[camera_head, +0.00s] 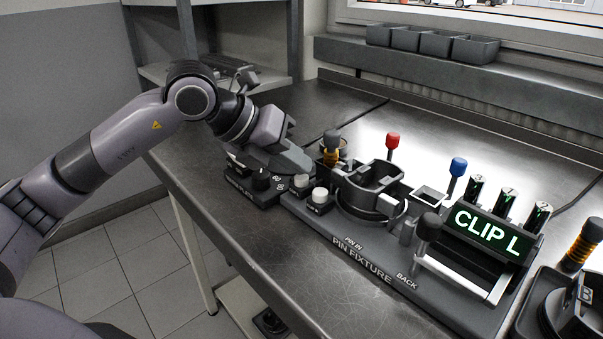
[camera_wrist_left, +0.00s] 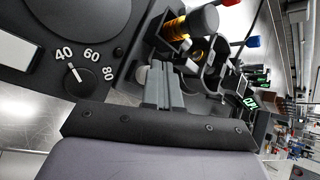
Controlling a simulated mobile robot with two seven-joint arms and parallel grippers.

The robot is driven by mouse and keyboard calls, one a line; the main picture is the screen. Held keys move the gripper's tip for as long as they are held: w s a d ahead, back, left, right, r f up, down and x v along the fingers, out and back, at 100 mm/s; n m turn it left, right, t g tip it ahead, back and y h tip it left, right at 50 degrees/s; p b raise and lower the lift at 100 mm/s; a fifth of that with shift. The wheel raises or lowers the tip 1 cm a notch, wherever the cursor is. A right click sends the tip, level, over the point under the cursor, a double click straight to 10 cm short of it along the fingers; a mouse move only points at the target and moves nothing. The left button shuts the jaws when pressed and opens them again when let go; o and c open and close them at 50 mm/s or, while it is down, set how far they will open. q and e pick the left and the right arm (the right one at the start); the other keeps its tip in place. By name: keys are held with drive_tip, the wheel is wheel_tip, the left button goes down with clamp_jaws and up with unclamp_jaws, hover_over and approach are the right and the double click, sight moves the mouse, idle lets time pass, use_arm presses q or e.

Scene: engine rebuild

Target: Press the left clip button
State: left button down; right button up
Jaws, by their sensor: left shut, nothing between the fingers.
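The pin fixture (camera_head: 364,257) is a dark block on the bench, and its lit screen (camera_head: 486,235) reads "CLIP L". Two pale round buttons stand at its left end, a nearer one (camera_head: 320,194) and a farther one (camera_head: 300,181); I cannot tell which is the left clip button. My left gripper (camera_head: 306,163) is above and just behind the buttons, pointing right. Contact with a button cannot be told. My right gripper is not in view.
A dial box with a black knob (camera_head: 261,180) stands left of the fixture; its dial (camera_wrist_left: 77,76) shows 40, 60 and 80. Red (camera_head: 393,141) and blue (camera_head: 458,166) knobs and a black knobbed lever (camera_head: 429,226) rise from the fixture. The bench's left front is clear.

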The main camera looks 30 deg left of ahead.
use_arm(q)
drive_tip(key=shift+r, duration=0.6)
wheel_tip(320, 180, up, 5)
drive_tip(key=p, duration=0.4)
idle(0.6)
